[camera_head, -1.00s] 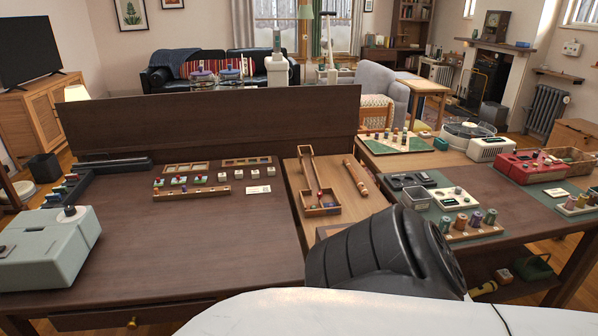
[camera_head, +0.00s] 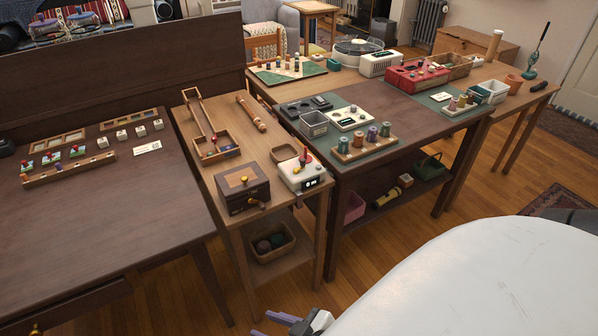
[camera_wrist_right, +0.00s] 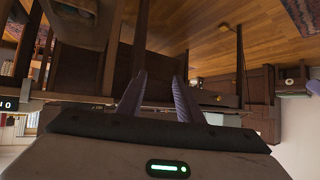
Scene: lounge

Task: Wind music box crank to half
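The music box (camera_head: 241,189) is a dark brown wooden box with a lighter square on its lid. It stands on the front of the narrow wooden side table. Its crank (camera_head: 260,205), with a yellow knob, is on the side facing me. My right gripper (camera_head: 268,325) shows at the bottom edge of the head view, partly cut off, below and apart from the box. In the right wrist view its two purple fingers (camera_wrist_right: 160,76) stand apart with nothing between them. The music box cannot be made out clearly there. My left gripper is not in view.
A white device (camera_head: 303,174) with a display stands right beside the box, and a small wooden bowl (camera_head: 284,152) lies behind it. A wooden track with a tray (camera_head: 217,152) is farther back. A basket (camera_head: 272,243) sits on the shelf below. Floor in front of the table is open.

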